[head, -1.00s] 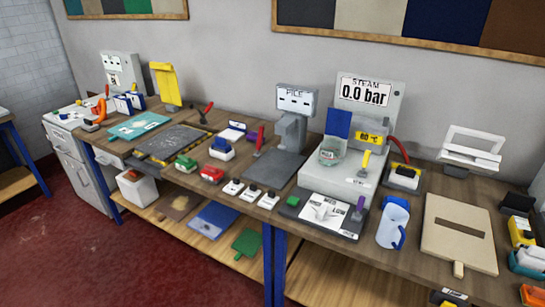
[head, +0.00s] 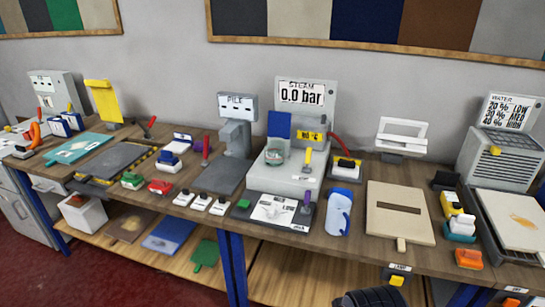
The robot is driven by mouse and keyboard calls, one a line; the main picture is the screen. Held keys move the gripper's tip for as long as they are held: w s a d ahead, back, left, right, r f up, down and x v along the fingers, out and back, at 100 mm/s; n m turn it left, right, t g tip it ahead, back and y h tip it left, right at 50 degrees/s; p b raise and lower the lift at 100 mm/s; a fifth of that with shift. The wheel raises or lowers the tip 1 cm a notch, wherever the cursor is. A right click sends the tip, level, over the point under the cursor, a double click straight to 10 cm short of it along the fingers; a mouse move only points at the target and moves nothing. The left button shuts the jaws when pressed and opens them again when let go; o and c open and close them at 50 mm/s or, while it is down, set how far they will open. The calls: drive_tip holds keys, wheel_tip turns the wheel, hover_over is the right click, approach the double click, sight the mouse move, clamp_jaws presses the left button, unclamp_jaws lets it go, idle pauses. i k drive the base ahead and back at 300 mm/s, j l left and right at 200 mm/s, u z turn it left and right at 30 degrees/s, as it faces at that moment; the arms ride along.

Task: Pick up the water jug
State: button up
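The water jug (head: 338,213) appears to be the pale jug with blue parts standing on the wooden bench, right of the steam machine and left of a beige board. It stands upright near the bench's front edge, with its handle on the right side. My gripper's fingers are not in view. Only a dark rounded part, probably of my arm, shows at the bottom edge, below and in front of the bench.
The steam machine (head: 282,170) stands behind and left of the jug, with a control panel (head: 278,211) close on its left. The beige board (head: 400,212) lies close on its right. A black-and-yellow block (head: 346,169) sits behind. A water station (head: 505,145) stands far right.

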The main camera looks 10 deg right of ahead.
sight(337, 223)
drive_tip(key=i+l+z, duration=0.5)
drive_tip(key=i+z, duration=0.3)
drive_tip(key=k, duration=0.1)
